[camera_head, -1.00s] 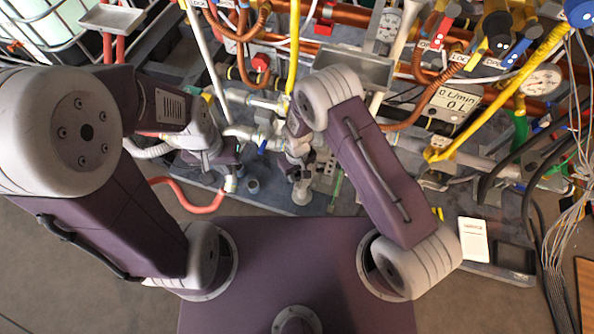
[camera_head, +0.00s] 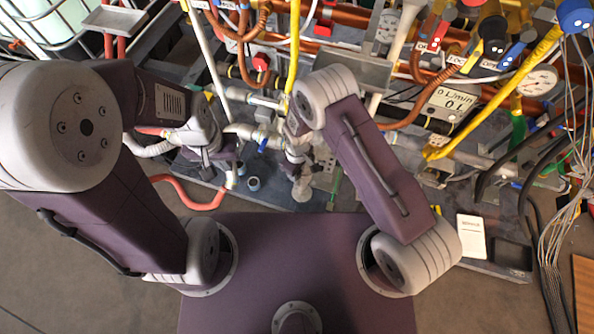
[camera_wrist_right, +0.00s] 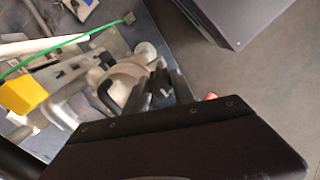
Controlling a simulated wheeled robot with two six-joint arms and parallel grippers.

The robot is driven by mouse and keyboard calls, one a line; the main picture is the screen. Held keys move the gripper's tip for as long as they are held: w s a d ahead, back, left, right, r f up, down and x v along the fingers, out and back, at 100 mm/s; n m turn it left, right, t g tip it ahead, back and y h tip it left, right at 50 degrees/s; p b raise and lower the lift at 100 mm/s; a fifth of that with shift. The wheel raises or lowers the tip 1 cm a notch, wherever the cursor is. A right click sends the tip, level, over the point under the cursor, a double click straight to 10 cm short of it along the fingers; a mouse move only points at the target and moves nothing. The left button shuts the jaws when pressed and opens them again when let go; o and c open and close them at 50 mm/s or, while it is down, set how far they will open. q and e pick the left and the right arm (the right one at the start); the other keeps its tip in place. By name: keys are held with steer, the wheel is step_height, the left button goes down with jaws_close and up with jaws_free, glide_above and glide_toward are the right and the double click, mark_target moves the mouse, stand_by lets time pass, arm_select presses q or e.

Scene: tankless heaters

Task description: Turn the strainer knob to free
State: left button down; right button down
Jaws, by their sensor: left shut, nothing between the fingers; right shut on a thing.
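My right gripper (camera_head: 299,165) reaches down to the pale, partly clear strainer (camera_head: 303,188) low on the rig. In the right wrist view its dark fingers (camera_wrist_right: 160,92) are shut beside a rounded grey metal body (camera_wrist_right: 125,80). They are shut on a part that I take to be the strainer knob, mostly hidden by the fingers. The knob's angle and its marking cannot be read. My left gripper (camera_head: 224,160) is shut and empty, to the left of the strainer by the pipes.
A red hose (camera_head: 190,200) curves under my left gripper. A blue-handled valve (camera_head: 263,144) and metal pipes lie between my grippers. A yellow block (camera_wrist_right: 22,93) and a green wire (camera_wrist_right: 60,45) lie near the right fingers. Bare floor (camera_wrist_right: 265,80) is at the right.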

steer(key=c, duration=1.1)
jaws_free()
steer(key=shift+o, duration=0.2)
step_height(320, 180, up, 8)
steer(key=shift+f+p, duration=0.25)
steer(key=shift+p, duration=0.85)
